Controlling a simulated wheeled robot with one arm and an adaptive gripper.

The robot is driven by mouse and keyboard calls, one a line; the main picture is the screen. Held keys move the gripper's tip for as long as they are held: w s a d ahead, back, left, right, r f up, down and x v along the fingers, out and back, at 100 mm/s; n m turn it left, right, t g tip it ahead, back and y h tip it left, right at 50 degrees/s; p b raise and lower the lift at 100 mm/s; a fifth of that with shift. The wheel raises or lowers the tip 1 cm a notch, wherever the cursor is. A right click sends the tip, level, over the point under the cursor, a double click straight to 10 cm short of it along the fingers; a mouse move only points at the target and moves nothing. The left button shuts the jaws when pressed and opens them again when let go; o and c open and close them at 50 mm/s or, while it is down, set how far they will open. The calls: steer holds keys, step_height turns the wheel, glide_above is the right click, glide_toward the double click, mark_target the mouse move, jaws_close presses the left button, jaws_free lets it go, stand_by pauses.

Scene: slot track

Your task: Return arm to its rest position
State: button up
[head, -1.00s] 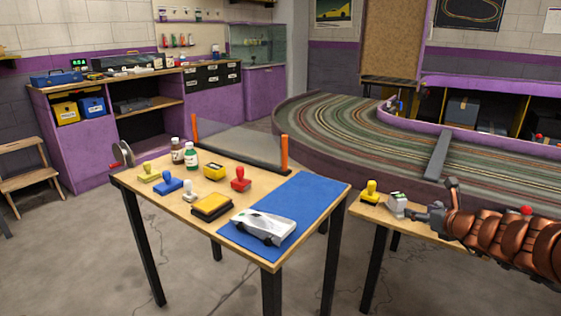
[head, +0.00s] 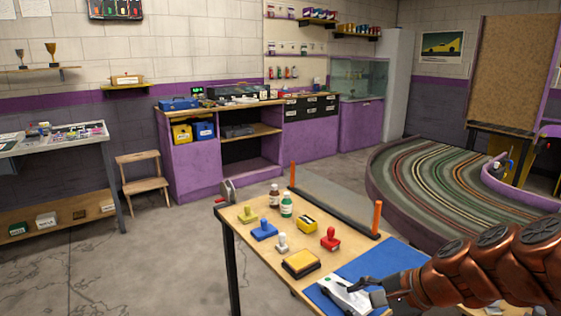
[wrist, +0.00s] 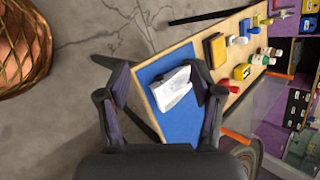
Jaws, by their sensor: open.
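My copper-coloured arm reaches in from the right in the head view. My dark gripper (head: 376,291) shows in front of the white toy car (head: 345,294) there. The car lies on the blue mat (head: 392,258) on the wooden table. In the wrist view my gripper (wrist: 163,88) is open, its two fingers spread apart with nothing held. The white car (wrist: 174,88) and blue mat (wrist: 182,118) appear beyond and between the fingers, apparently some way below.
The table also holds a black-and-yellow ink pad (head: 300,263), a red stamp (head: 330,239), a blue stamp (head: 264,230), other stamps and two bottles. An orange-posted clear panel (head: 335,205) stands along its far edge. Open concrete floor (head: 150,255) lies to the left.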

steer(key=s+a+r+n+g+h+p, duration=0.1)
steer(key=s+a+n+g+p, duration=0.1)
steer(key=s+n, duration=0.15)
steer(key=s+a+r+n+g+p, duration=0.1)
steer(key=s+a+r+n+p, duration=0.1)
steer(key=s, duration=0.3)
steer(key=s+d+r+n+g+h+p, duration=0.2)
steer(key=s+n+p, duration=0.1)
steer(key=s, duration=0.4)
steer(key=s+d+r+n+g+h+p, duration=0.2)
steer(key=s+d+n+h+p, duration=0.1)
steer(key=s+n, duration=0.2)
steer(key=s, duration=0.2)
steer(key=shift+s+d+h, duration=0.15)
steer(key=shift+s+h, duration=0.15)
steer(key=shift+s, duration=0.1)
